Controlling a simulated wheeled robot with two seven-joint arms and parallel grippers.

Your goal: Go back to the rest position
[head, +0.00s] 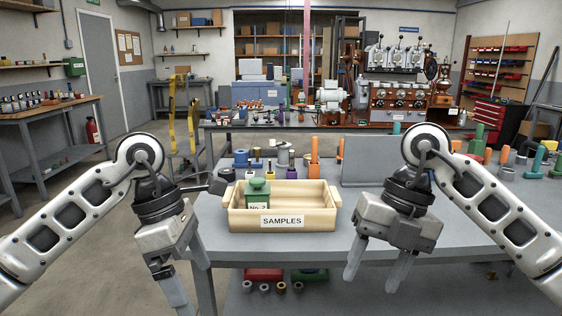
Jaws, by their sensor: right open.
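My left gripper (193,284) hangs at the lower left, in front of the grey table's left edge. Its fingers look apart, with nothing between them. My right gripper (375,278) hangs at the lower right, in front of the table's front edge, open and empty. Both grippers point downward and are clear of the tray. Between them a cream tray (240,219) labelled SAMPLES sits on the grey table (310,247). A green container (258,190) labelled No. 2 stands upright in the tray's left part.
A grey upright panel (370,172) stands behind the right arm. Orange, green and teal pieces stand at the table's right, beyond my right forearm. Small bottles and jars line the table behind the tray. Red and green items (263,274) lie on the shelf below.

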